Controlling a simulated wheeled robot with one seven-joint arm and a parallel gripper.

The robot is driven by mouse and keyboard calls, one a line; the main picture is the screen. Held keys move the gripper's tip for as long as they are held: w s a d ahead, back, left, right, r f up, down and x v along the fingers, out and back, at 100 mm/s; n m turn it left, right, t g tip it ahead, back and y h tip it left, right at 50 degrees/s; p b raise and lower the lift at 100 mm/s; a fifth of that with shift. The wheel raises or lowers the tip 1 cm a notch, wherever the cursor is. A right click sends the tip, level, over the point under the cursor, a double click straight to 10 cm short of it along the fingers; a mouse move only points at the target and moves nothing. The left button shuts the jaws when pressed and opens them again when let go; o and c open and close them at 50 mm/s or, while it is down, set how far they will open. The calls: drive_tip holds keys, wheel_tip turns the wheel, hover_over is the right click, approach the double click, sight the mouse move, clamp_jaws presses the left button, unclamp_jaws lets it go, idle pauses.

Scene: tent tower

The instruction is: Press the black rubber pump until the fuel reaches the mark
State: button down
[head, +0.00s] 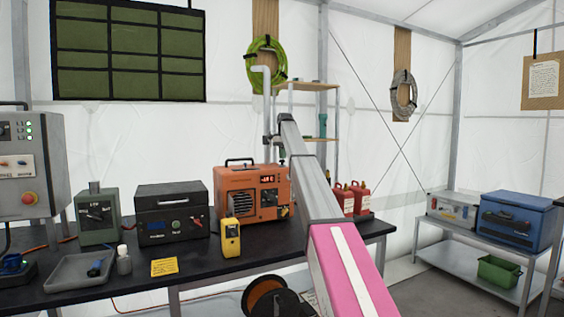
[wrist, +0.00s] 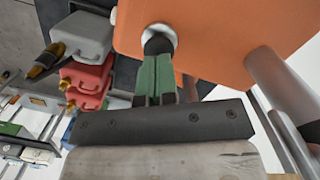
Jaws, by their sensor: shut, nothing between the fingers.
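The orange heater unit (head: 262,190) stands on the black bench, with a red-lit display, a round grille and a top handle. Its orange body (wrist: 215,35) fills the upper right of the wrist view. My gripper (wrist: 158,48) has its green fingers together and empty, with the tips at a round pale collar (wrist: 160,30) on the orange body. Whether they touch it I cannot tell. No fuel level or mark is legible. In the head view my arm hides the gripper and the unit's right side.
Red fuel cans (head: 360,197) stand right of the unit; they also show in the wrist view (wrist: 85,82). A yellow meter (head: 230,238) stands in front of the unit, and a dark box (head: 172,210) to its left. A cable reel (head: 270,297) is below the bench's front edge.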

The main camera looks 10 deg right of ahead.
drive_tip(key=shift+f, duration=0.8)
drive_tip(key=shift+w+d+r, duration=0.3)
drive_tip(key=shift+w+d, duration=0.2)
drive_tip(key=shift+w, duration=0.1)
drive_tip(key=shift+w+d+r, duration=0.25)
drive_tip(key=shift+w+d, duration=0.25)
drive_tip(key=shift+w, duration=0.1)
drive_tip(key=shift+s, duration=0.1)
